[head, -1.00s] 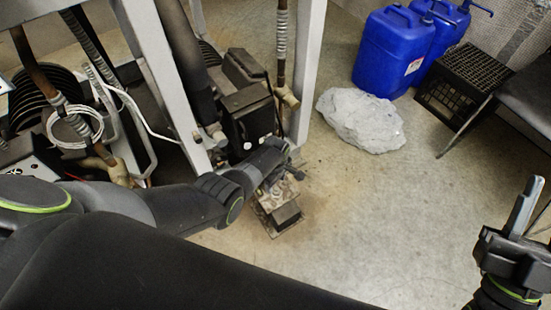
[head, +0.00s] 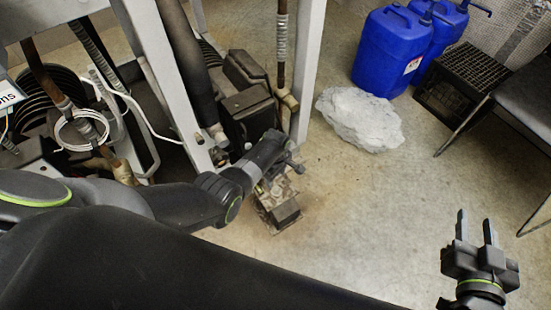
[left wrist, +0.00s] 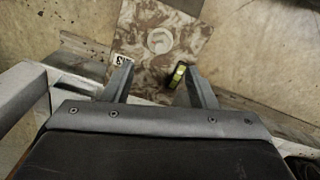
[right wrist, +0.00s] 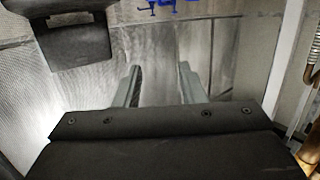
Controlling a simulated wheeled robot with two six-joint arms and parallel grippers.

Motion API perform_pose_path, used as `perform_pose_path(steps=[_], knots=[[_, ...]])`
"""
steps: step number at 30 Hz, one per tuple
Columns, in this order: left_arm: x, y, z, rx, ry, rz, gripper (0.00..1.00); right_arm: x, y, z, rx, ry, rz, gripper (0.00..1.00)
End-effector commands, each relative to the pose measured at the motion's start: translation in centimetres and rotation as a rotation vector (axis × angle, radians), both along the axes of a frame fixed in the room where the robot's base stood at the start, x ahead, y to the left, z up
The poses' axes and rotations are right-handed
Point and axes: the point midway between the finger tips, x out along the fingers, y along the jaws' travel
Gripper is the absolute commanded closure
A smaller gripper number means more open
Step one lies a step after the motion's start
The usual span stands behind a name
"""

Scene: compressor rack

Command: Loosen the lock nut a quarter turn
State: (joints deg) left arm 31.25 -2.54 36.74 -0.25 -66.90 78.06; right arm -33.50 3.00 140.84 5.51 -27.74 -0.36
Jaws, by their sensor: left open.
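A stained, rusty metal plate (left wrist: 155,22) lies below my left gripper (left wrist: 157,72) in the left wrist view. A pale round disc (left wrist: 160,41) sits on it; I cannot tell whether this is the lock nut. A small yellow-green vial (left wrist: 177,77) shows by the right finger. My right gripper (head: 476,224) is open and empty over the floor at the lower right.
A grey frame post (head: 308,75) and a black compressor unit (head: 247,112) stand close to my left arm. A grey rock-like lump (head: 360,118), blue jerrycans (head: 390,55), a black crate (head: 460,85) and a dark chair (head: 522,100) stand further back. The floor in the middle right is clear.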

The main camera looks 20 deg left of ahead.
Motion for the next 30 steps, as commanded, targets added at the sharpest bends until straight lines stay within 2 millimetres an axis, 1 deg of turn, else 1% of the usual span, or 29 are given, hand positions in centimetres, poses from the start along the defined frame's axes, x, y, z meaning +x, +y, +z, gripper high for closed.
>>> perform_pose_path(steps=[3,8,14,21,28,30], knots=[[0.0,0.0,0.6,0.0,-0.001,0.0,0.48,-0.7,0.2,-1.9,0.028,0.113,0.004,0.64],[0.0,0.0,1.2,0.0,-0.001,0.0,0.48,-2.1,0.5,-4.5,0.064,0.265,0.012,0.64],[0.0,0.0,1.9,0.0,0.0,0.0,0.48,-4.3,1.2,-7.4,0.109,0.452,0.027,0.64],[0.0,0.0,2.9,0.0,-0.001,0.0,0.48,-7.7,2.1,-10.3,0.162,0.678,0.05,0.64],[0.0,0.0,3.8,0.0,0.0,0.0,0.48,-11.7,3.2,-12.4,0.209,0.894,0.078,0.64],[0.1,0.0,5.6,0.0,-0.004,0.0,0.48,-12.5,3.2,-13.1,0.215,0.968,0.071,0.64]])
